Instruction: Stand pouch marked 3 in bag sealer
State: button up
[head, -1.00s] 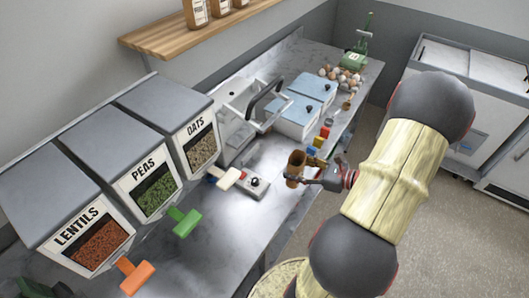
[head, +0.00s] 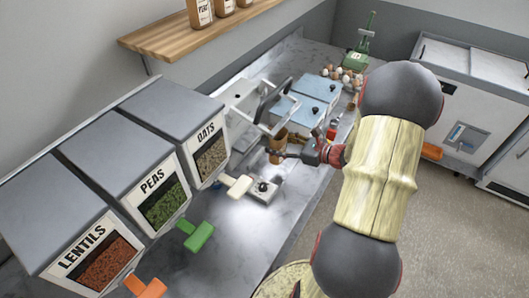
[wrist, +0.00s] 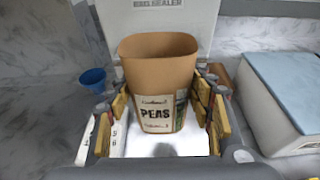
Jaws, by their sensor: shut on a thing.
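A brown open-topped pouch labelled PEAS (wrist: 160,80) stands upright between the fingers of my gripper (wrist: 164,108) in the wrist view. It also shows in the head view (head: 277,146); I cannot see a mark 3 on it. My gripper (head: 291,153) is shut on the pouch. The bag sealer (wrist: 195,22), a white machine with its name on the panel, is right behind the pouch in the wrist view. In the head view the bag sealer (head: 238,98) has a dark raised handle, and the pouch is at its front right. The pouch's base is partly hidden.
Blue-lidded boxes (head: 300,108) stand beyond the sealer. A blue cup (wrist: 93,79) is left of the pouch in the wrist view. A small device with a knob (head: 263,189) sits on the counter in front. Bins of lentils, peas (head: 165,205) and oats line the left.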

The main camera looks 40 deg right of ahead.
jog(key=w+a, duration=0.2)
jog(key=w, duration=0.3)
notch_tip(320, 180, down, 7)
jog(key=shift+d+r+b, duration=0.15)
jog(key=shift+b, duration=0.95)
jog(key=shift+w+f, duration=0.2)
jog(key=shift+f, duration=0.05)
jog(key=shift+r, duration=0.1)
jog(key=o, duration=1.4)
jog(key=shift+o, duration=0.2)
